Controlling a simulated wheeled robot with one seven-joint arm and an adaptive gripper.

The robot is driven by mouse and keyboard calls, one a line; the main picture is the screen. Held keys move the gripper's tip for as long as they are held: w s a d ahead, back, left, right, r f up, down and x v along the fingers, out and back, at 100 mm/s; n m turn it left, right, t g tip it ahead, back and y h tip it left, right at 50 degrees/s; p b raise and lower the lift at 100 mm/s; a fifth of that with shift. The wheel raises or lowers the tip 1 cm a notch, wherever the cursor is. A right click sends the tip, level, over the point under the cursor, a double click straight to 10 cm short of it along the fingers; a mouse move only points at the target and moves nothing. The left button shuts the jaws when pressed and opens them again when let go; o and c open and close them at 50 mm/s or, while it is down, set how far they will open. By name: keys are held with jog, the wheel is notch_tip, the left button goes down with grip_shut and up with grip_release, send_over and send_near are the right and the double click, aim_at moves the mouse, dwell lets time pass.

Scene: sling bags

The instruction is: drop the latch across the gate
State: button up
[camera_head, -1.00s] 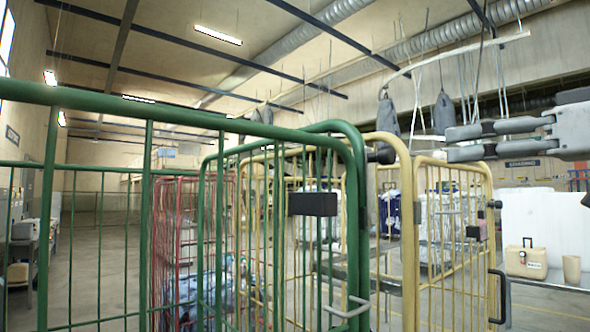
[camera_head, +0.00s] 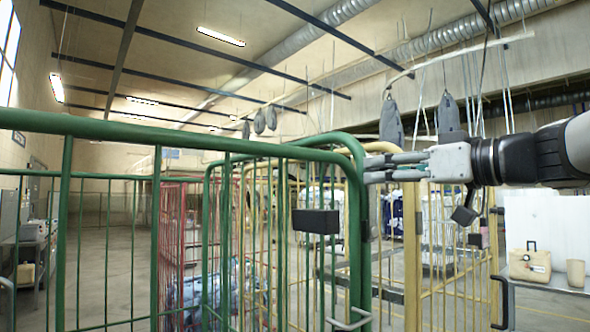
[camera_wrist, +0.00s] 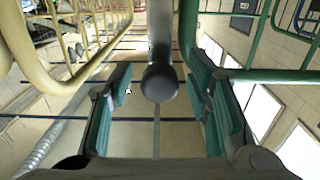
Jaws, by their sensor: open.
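The green barred gate (camera_head: 240,155) of a roll cage stands at the centre of the head view, with a dark block (camera_head: 316,221) on its bars. A grey bar ending in a dark round knob (camera_wrist: 160,82), which looks like the latch, shows in the wrist view. My gripper (camera_head: 374,168) is open at the gate's upper right corner. In the wrist view its teal-padded fingers (camera_wrist: 163,95) stand on either side of the knob, with visible gaps. In the head view the fingers hide the knob. Whether the bar crosses the gate cannot be told.
A yellow barred cage (camera_head: 411,250) stands close behind and right of the green one. A red cage (camera_head: 180,230) is behind the green bars. Grey bags (camera_head: 391,118) hang above my gripper. Open floor (camera_head: 105,255) lies at the left.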

grip_shut()
